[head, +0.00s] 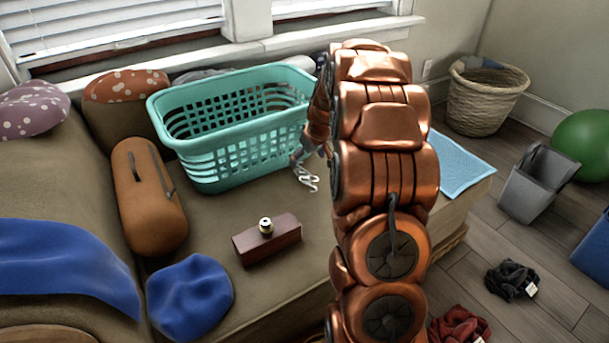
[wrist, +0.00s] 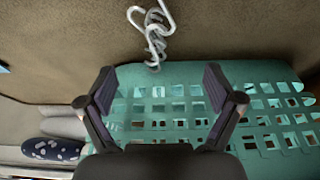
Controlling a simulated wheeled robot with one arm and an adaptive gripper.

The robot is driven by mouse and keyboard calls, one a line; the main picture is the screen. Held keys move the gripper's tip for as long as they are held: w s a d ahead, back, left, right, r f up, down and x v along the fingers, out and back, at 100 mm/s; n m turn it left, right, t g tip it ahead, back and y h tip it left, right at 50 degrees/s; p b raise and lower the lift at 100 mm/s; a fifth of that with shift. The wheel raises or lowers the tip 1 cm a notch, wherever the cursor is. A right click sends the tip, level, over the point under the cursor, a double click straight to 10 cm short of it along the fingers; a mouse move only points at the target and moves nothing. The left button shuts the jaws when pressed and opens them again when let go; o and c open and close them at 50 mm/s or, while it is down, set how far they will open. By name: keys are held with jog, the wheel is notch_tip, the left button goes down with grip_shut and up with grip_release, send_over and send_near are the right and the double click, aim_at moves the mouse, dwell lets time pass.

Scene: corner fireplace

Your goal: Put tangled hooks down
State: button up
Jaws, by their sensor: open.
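The tangled hooks (head: 306,178) are a small cluster of white, S-shaped hooks on the brown couch seat, just right of the teal basket. In the wrist view the hooks (wrist: 152,30) lie on the brown fabric at the top, near the basket's edge. My gripper (head: 308,152) is partly hidden behind my copper arm in the head view, close to the hooks. In the wrist view my gripper (wrist: 158,82) is open with nothing between its fingers, and the hooks lie beyond the fingertips, apart from them.
The teal basket (head: 240,165) stands beside my gripper. A wooden block with a knob (head: 267,245), a brown bolster (head: 148,195) and a blue cushion (head: 190,298) are on the couch. A light-blue mat (head: 458,165) lies to the right. Seat between hooks and block is clear.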

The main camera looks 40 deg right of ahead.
aim_at(304, 169)
jog(key=shift+d+b+x, duration=0.2)
jog(key=shift+b+x, duration=0.7)
jog(key=shift+x, duration=1.1)
jog(key=shift+d+b+x, duration=0.25)
jog(key=shift+b+x, duration=0.6)
jog(key=shift+x, duration=1.1)
jog(key=shift+r, duration=0.1)
jog(key=c, duration=1.4)
